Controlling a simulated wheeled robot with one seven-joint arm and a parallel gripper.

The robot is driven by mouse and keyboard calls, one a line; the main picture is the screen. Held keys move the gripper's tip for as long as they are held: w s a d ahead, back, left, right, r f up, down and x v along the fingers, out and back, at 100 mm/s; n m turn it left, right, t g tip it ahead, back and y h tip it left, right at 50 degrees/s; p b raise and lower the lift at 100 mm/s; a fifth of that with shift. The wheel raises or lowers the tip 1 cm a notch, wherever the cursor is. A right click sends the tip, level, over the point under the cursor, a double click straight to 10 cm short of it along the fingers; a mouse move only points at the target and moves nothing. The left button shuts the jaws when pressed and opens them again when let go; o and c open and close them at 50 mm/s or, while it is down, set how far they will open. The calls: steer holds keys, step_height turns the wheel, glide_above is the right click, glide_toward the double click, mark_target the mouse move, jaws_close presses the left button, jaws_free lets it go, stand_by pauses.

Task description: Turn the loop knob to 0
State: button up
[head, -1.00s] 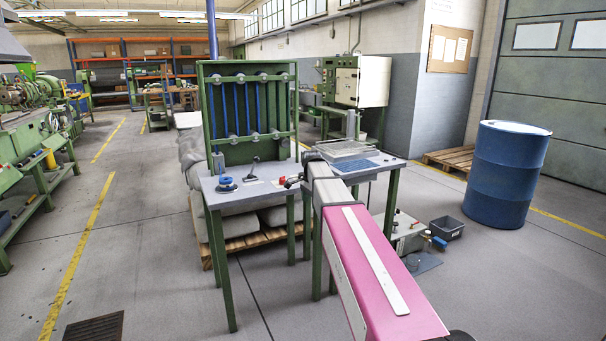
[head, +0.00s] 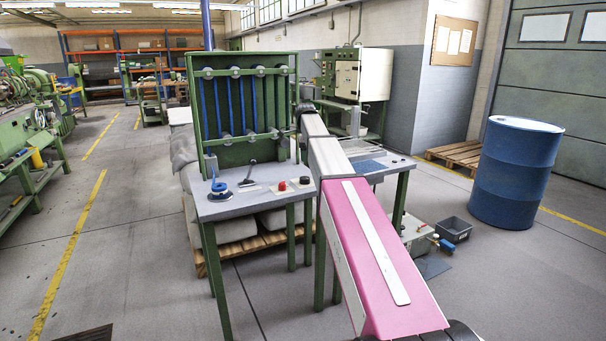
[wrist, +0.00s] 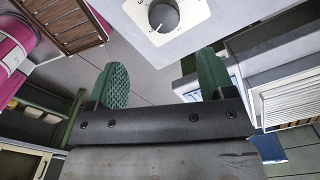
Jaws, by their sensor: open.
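A dark round knob (wrist: 163,15) sits on a white dial plate (wrist: 190,14) at the top of the wrist view. In the head view a black knob (head: 305,180) is on the right front of the bench top, beside a red button (head: 282,187). My gripper (wrist: 162,80) is open and empty, its two green ribbed fingers wide apart. The knob lies beyond the fingertips, between them sideways and apart from both. In the head view my arm's dark end (head: 305,108) is raised above the bench.
The grey bench (head: 235,207) carries a blue round part (head: 220,190) and a black lever (head: 249,174). A green frame with blue tubes (head: 240,105) rises at its back. A blue barrel (head: 515,172) stands at right. Open floor lies at left.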

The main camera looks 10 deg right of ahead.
mark_target(305, 178)
steer(key=f, duration=1)
steer(key=shift+w+f, duration=0.3)
steer(key=shift+f, duration=0.05)
steer(key=c, duration=0.9)
